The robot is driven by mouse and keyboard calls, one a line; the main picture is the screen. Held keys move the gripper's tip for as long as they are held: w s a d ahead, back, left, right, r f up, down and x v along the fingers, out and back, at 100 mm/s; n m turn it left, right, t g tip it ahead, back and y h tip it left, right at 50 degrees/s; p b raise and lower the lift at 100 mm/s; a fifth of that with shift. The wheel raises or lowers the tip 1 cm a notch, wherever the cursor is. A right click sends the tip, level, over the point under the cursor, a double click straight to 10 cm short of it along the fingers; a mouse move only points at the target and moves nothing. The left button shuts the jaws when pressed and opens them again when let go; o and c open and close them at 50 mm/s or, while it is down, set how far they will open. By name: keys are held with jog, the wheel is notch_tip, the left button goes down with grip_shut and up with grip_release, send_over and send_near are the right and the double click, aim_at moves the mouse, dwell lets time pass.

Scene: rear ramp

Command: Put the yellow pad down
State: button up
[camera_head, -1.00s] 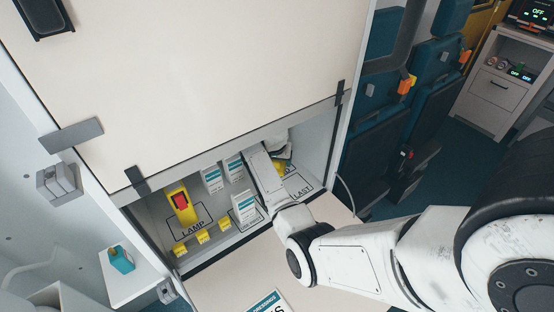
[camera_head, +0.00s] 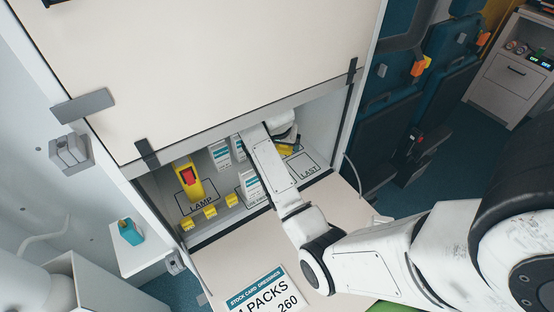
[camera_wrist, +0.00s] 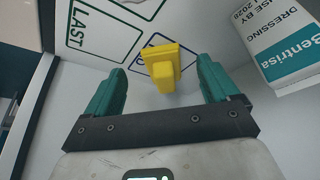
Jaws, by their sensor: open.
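The yellow pad (camera_wrist: 163,68) shows in the wrist view on the pale shelf floor, over a marked outline next to the LAST outline (camera_wrist: 92,30). My gripper (camera_wrist: 162,88) is open, its two teal fingers spread on either side of the pad with a gap on each side. In the head view my arm reaches into the open cabinet compartment, and only a sliver of yellow (camera_head: 285,151) shows by its end. My fingertips are hidden there.
White dressing boxes (camera_head: 249,185) stand left of my arm; one box (camera_wrist: 283,45) is close at right in the wrist view. A yellow lamp (camera_head: 187,178) and small yellow blocks (camera_head: 210,212) sit further left. The raised cabinet door (camera_head: 215,60) is above.

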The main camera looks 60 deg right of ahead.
jog(key=a, duration=0.2)
jog(key=s+a, duration=0.1)
jog(key=a, duration=0.3)
jog(key=shift+s+a, duration=0.3)
jog(key=shift+d, duration=0.1)
jog(key=w+d, duration=0.1)
jog(key=d, duration=0.6)
jog(key=w+d, duration=0.1)
jog(key=d, duration=0.3)
jog(key=shift+w+d, duration=0.15)
jog(key=shift+w, duration=0.2)
jog(key=x, duration=0.5)
jog(key=shift+d, duration=0.15)
jog(key=shift+w+r, duration=0.1)
jog(key=shift+r, duration=0.35)
